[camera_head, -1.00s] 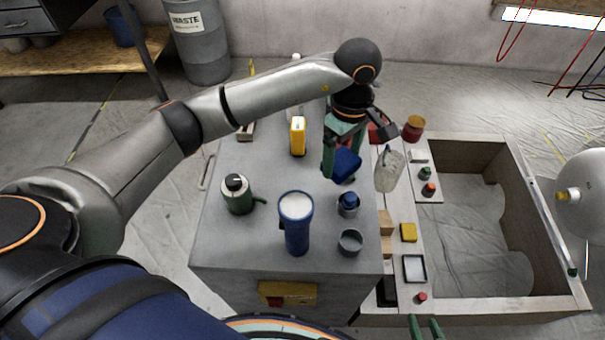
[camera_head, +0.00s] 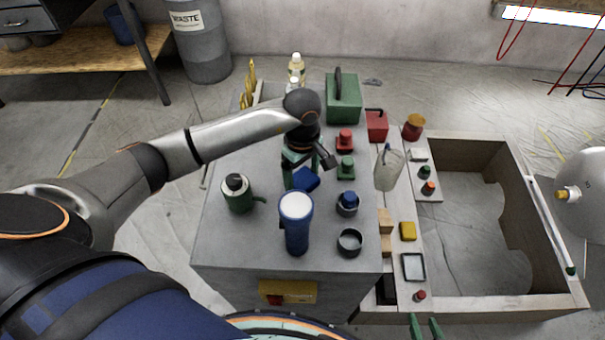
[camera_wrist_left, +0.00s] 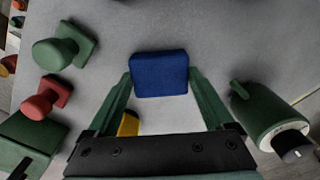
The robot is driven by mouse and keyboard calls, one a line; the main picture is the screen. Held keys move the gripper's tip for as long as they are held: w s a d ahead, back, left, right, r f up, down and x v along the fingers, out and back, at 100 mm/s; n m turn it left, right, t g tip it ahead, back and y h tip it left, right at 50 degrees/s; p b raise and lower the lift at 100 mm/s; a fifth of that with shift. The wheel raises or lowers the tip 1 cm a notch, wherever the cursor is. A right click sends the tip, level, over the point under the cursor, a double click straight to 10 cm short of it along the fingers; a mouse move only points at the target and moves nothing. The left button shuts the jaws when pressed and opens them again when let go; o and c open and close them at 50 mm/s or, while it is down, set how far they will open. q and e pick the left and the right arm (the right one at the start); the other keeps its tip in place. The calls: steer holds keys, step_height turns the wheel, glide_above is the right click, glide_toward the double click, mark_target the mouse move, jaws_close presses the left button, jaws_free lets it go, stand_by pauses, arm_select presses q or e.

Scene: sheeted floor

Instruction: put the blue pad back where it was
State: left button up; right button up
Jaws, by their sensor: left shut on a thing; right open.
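The blue pad (camera_head: 304,180) is a small dark-blue rounded block, held above the grey cabinet top behind the blue cylinder. My left gripper (camera_head: 298,171) is shut on it. In the left wrist view the blue pad (camera_wrist_left: 160,74) sits between the two green fingertips of my left gripper (camera_wrist_left: 160,84). In the head view the arm and fingers hide part of it. My right gripper (camera_head: 425,327) is open and empty at the bottom edge, near the wooden frame.
A blue cylinder (camera_head: 295,228), green canister (camera_head: 237,194), blue stamp (camera_head: 347,202) and round dark dish (camera_head: 350,241) stand on the cabinet top (camera_head: 240,245). Red (camera_head: 344,140) and green (camera_head: 346,166) stamps stand farther back. A yellow pad (camera_head: 408,231) and black-rimmed tray (camera_head: 414,267) lie on the right-hand strip.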

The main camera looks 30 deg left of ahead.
mark_target(303, 179)
arm_select(q)
steer(key=o, duration=0.7)
steer(key=shift+f, duration=0.1)
steer(key=shift+o, duration=1.1)
steer(key=shift+r, duration=0.2)
step_height(303, 179, up, 12)
